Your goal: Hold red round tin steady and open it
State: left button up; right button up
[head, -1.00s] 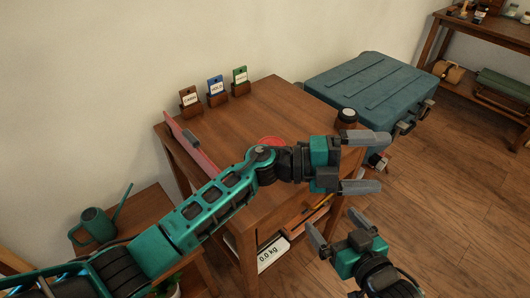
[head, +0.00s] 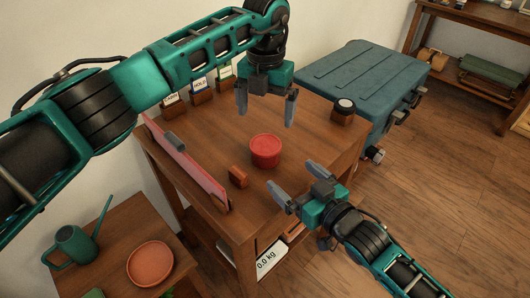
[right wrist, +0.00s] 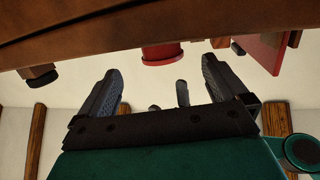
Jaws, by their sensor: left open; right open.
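The red round tin (head: 265,150) stands upright on the wooden table, near its middle, with its lid on. It also shows in the right wrist view (right wrist: 162,54), near the top. My left gripper (head: 266,115) is open and empty, pointing down, above and behind the tin. My right gripper (head: 291,180) is open and empty at the table's front edge, in front of the tin and slightly right. Its fingers also frame the lower middle of the right wrist view (right wrist: 160,85). Neither gripper touches the tin.
A small brown block (head: 238,177) and an upright red panel (head: 190,163) stand left of the tin. Labelled card holders (head: 200,90) stand at the back, partly behind my left arm. A dark round item on a wooden block (head: 343,112) stands at right.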

aim_at(274, 160)
jog(key=x, duration=0.9)
jog(key=shift+w+a+f, duration=0.1)
jog(key=shift+w, duration=0.15)
jog(key=shift+c, duration=0.4)
